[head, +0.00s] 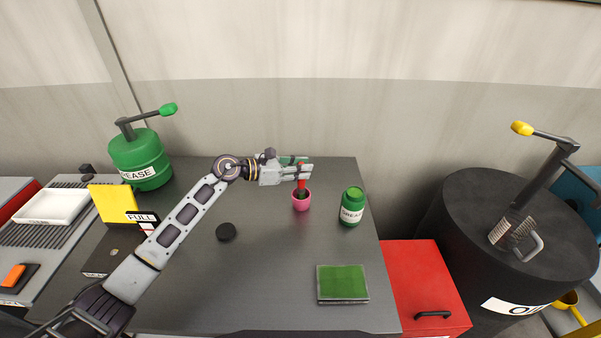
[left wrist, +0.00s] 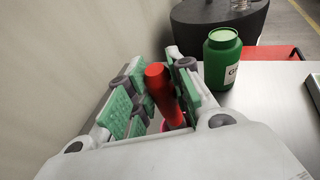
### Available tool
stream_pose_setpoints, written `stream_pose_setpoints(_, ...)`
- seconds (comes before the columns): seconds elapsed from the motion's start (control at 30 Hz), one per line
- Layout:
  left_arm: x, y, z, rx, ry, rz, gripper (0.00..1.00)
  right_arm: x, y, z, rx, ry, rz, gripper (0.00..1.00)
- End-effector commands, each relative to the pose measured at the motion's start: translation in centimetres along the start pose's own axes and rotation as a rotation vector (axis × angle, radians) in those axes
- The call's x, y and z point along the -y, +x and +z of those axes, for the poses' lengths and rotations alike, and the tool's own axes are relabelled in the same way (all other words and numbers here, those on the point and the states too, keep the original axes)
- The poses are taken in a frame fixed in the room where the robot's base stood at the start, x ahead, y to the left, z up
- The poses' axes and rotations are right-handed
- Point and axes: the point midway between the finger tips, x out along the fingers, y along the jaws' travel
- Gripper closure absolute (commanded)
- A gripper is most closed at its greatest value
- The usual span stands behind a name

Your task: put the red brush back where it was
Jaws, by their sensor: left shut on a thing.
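My right gripper is not in view.
A green pad (head: 342,283) lies near the front, and a black lid (head: 226,232) lies left. A green grease pump (head: 140,158) stands back left. The table's front middle is clear.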

Motion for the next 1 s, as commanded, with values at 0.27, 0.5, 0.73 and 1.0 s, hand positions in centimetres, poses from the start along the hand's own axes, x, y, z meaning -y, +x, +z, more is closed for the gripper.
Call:
stream_pose_setpoints(0.27,0.0,0.5,-1.7,0.001,0.0,0.001,1.0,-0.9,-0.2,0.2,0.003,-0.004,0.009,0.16)
stream_pose_setpoints(0.5,0.0,0.5,-1.7,0.001,0.0,0.0,1.0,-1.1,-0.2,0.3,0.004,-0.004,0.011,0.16)
stream_pose_setpoints(0.73,0.0,0.6,-2.0,0.001,0.0,0.0,1.0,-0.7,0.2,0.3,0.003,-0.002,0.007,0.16)
stream_pose_setpoints(1.0,0.0,0.5,-2.0,0.0,0.0,0.0,0.57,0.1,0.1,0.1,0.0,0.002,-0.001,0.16)
